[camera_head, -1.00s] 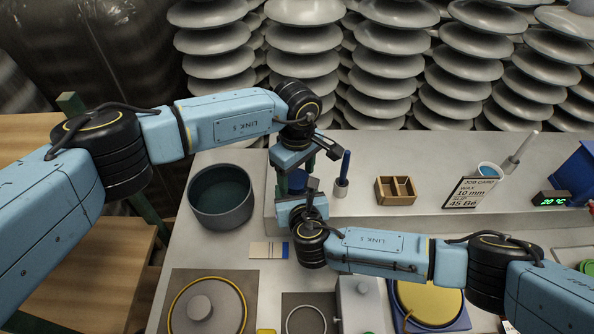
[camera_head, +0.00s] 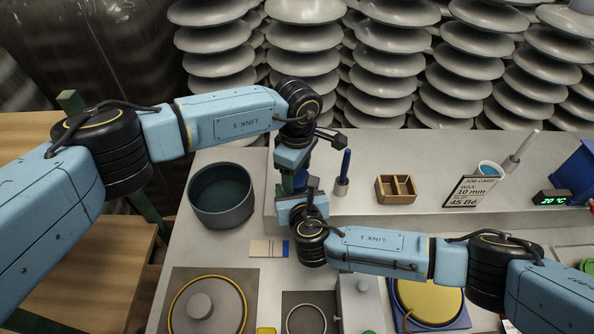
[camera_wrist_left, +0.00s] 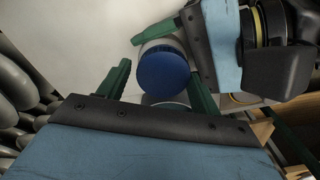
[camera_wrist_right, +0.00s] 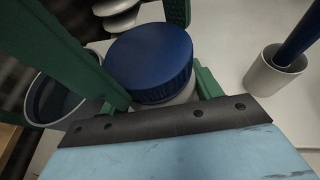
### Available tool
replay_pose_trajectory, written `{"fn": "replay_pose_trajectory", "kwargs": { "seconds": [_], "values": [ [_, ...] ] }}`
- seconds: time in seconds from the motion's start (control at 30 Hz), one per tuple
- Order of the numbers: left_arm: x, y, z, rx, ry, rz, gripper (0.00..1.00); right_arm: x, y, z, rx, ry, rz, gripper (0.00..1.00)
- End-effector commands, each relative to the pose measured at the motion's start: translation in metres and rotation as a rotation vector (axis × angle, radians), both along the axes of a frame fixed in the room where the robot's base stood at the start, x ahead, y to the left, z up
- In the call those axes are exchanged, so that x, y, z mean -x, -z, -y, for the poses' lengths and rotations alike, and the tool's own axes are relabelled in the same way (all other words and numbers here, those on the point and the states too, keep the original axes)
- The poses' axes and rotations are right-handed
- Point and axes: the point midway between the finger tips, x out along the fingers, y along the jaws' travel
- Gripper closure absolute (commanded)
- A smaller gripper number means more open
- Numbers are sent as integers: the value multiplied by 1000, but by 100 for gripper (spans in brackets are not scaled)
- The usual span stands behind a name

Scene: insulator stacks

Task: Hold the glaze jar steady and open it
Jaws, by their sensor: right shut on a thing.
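The glaze jar has a ribbed blue lid (camera_wrist_right: 150,60) and a pale body (camera_wrist_right: 182,97). In the head view it is mostly hidden between my two grippers. My right gripper (camera_wrist_right: 160,95) is shut on the jar body below the lid. My left gripper (camera_wrist_left: 160,85) is open above the jar. Its green fingers stand on either side of the blue lid (camera_wrist_left: 165,72) in the left wrist view, with gaps showing.
A dark round pot (camera_head: 221,196) stands left of the jar. A white cup with a blue tool (camera_head: 342,178) stands close on the right, and a wooden divided box (camera_head: 396,189) lies beyond it. Insulator stacks (camera_head: 386,65) line the back.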

Motion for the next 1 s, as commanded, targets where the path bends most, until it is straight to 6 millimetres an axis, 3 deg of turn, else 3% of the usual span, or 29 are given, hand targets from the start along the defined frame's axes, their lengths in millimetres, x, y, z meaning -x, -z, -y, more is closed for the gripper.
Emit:
{"fn": "replay_pose_trajectory", "kwargs": {
  "seconds": [0.13, 0.77, 1.0],
  "values": [
    [0, -1, 2, 4, 2, 1, 22, 2, 0, -3, -3, -6, -3, 100],
    [4, 1, 1, 0, 4, -11, 22, -3, 0, 4, 3, 8, 2, 100],
    [3, -19, 2, 1, 7, -9, 22, -4, 1, 5, 5, 13, 1, 100]
  ]
}}
